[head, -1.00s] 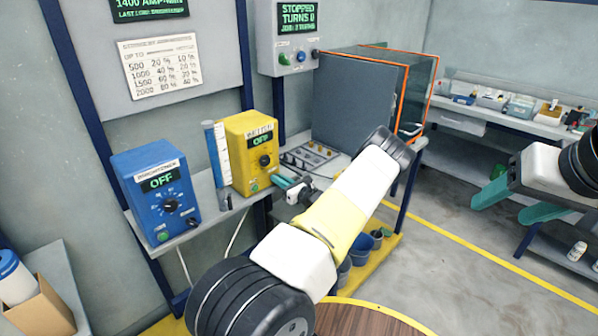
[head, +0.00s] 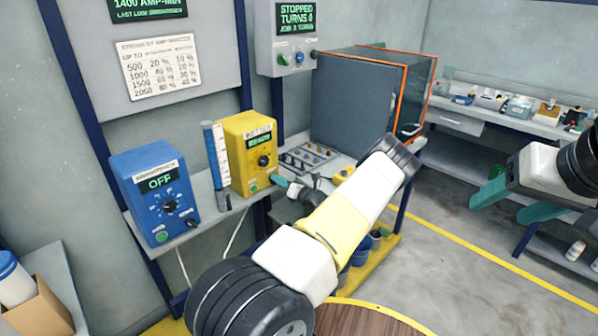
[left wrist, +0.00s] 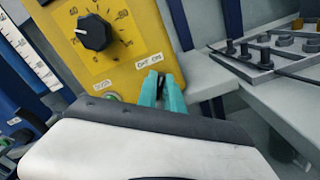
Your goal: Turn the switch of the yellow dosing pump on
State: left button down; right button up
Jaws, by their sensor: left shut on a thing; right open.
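My left gripper (head: 277,181) is at the lower right of the pump's front. In the left wrist view its teal fingers (left wrist: 162,88) are shut on the small dark switch, mostly hidden between them, under a small label. My right gripper (head: 508,203) is open and empty, away at the right.
A blue unit (head: 150,195) reading OFF stands left of the pump. The graduated cylinder (head: 217,155) is close to the pump's left side. A tray of small fittings (head: 304,158) and a grey cabinet (head: 350,105) are to the right.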

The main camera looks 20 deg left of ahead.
pick_arm(q)
jog(key=shift+d, duration=0.1)
jog(key=c, duration=1.5)
grip_release()
jog(key=shift+v, duration=3.85)
